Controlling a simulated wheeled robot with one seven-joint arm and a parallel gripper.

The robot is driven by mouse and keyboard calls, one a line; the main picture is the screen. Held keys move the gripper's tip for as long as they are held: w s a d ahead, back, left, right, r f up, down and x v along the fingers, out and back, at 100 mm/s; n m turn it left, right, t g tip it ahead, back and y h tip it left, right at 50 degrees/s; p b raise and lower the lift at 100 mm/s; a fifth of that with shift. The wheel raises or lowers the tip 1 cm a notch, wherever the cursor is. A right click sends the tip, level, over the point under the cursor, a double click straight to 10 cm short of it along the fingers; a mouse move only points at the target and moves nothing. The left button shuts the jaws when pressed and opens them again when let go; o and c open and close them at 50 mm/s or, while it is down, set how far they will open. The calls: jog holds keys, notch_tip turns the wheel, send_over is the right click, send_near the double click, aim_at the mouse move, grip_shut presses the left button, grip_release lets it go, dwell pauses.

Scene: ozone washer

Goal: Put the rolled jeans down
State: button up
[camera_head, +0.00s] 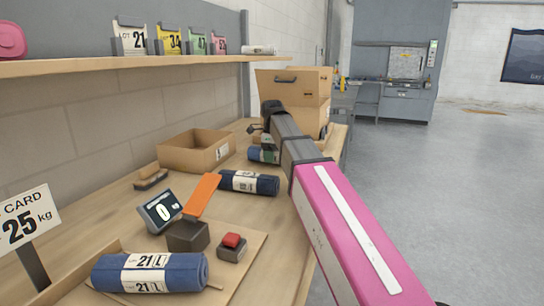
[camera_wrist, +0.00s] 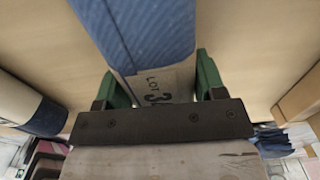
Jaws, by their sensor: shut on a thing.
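My gripper (camera_wrist: 160,78) has green fingers on both sides of a blue rolled pair of jeans (camera_wrist: 150,30) with a pale label reading "LOT 3", partly hidden. In the head view this roll (camera_head: 255,155) is at the far part of the bench, partly behind my arm. I cannot tell whether it touches the bench top. A second blue roll (camera_head: 250,182) with a white label lies just nearer on the bench; a roll at the left of the wrist view (camera_wrist: 28,105) may be this one. A third roll (camera_head: 185,274), labelled "21 L", lies at the front.
An open cardboard box (camera_head: 185,158) stands left of the rolls, and stacked cartons (camera_head: 292,84) stand behind. A scale display (camera_head: 160,212), an orange strip (camera_head: 201,195) and a red-topped block (camera_head: 232,247) occupy the near bench. A shelf (camera_head: 130,66) overhangs the left. Bare wood (camera_head: 270,240) shows near the right edge.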

jog(key=shift+f, duration=0.2)
jog(key=o, duration=1.2)
jog(key=shift+c, duration=0.2)
notch_tip(320, 180, up, 12)
jog(key=shift+r, duration=0.1)
